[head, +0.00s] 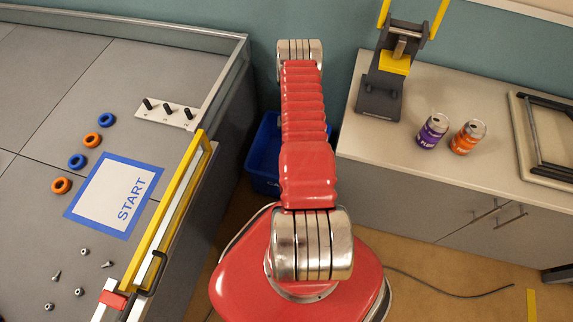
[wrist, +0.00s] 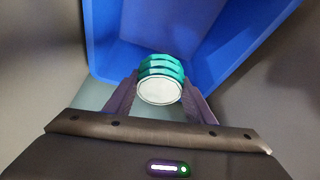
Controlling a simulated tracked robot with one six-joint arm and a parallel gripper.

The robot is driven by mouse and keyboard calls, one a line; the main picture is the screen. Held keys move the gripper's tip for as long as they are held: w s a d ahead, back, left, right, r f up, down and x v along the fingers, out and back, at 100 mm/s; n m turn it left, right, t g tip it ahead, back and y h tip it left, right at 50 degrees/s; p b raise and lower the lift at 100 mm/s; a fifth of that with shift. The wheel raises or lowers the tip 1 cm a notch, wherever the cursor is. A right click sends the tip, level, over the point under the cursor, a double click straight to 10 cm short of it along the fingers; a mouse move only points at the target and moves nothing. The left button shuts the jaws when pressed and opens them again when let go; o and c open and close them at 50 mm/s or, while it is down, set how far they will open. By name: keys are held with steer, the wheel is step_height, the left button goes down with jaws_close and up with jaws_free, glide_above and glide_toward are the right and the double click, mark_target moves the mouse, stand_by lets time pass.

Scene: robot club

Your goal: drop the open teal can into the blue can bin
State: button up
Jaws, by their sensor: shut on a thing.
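The teal can (wrist: 160,68) is in the wrist view, between the two fingers of my gripper (wrist: 160,90), which is shut on it. Its pale round end faces the camera; whether that end is the open one I cannot tell. The blue can bin (wrist: 115,32) fills the picture beyond the can, with its inner walls in view. In the head view the blue bin (head: 262,160) stands on the floor between the table and the cabinet, partly hidden behind my red arm. My gripper and the teal can are hidden in the head view.
A purple can (head: 433,131) and an orange can (head: 467,137) stand on the cabinet top (head: 400,150) at right, by a dark grey and yellow device (head: 390,75). A cable lies on the floor.

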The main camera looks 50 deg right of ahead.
steer(key=shift+f, duration=2.6)
steer(key=o, duration=1.2)
steer(key=shift+r, duration=0.1)
steer(key=shift+v, duration=6.75)
